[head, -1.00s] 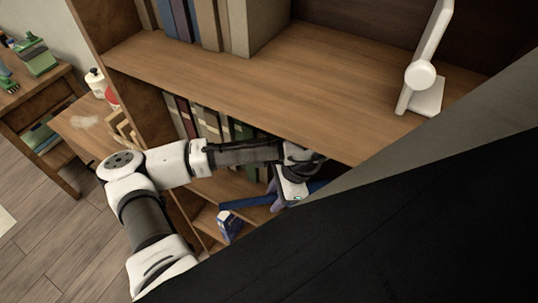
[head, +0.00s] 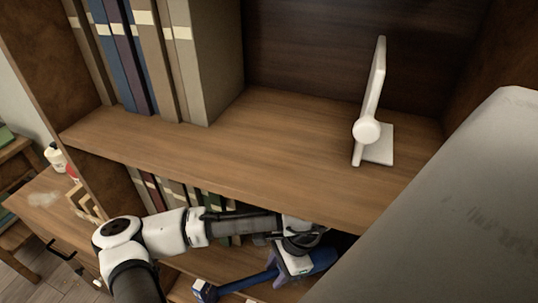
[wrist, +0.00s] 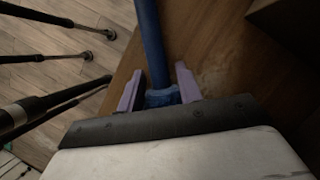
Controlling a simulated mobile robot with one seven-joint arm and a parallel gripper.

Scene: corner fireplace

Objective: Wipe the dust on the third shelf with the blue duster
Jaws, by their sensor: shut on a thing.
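The blue duster (head: 262,277) is in my gripper (head: 290,270), below the front edge of the upper shelf in the head view. Its blue shaft slants down left to a blue and white end (head: 204,291). In the wrist view the blue shaft (wrist: 151,40) runs up between the two purple fingers of my gripper (wrist: 160,88), which are shut on it. A brown wooden surface (wrist: 220,60) lies beyond the fingers, with a faint pale patch on it; I cannot tell if this is dust. The upper shelf hides part of the space below.
Tan, blue and grey books (head: 205,60) and a white stand (head: 370,120) are on the upper shelf (head: 230,150). More books (head: 160,190) stand below. Dark thin rods (wrist: 60,20) show at left in the wrist view. A grey slab (head: 480,180) blocks the right.

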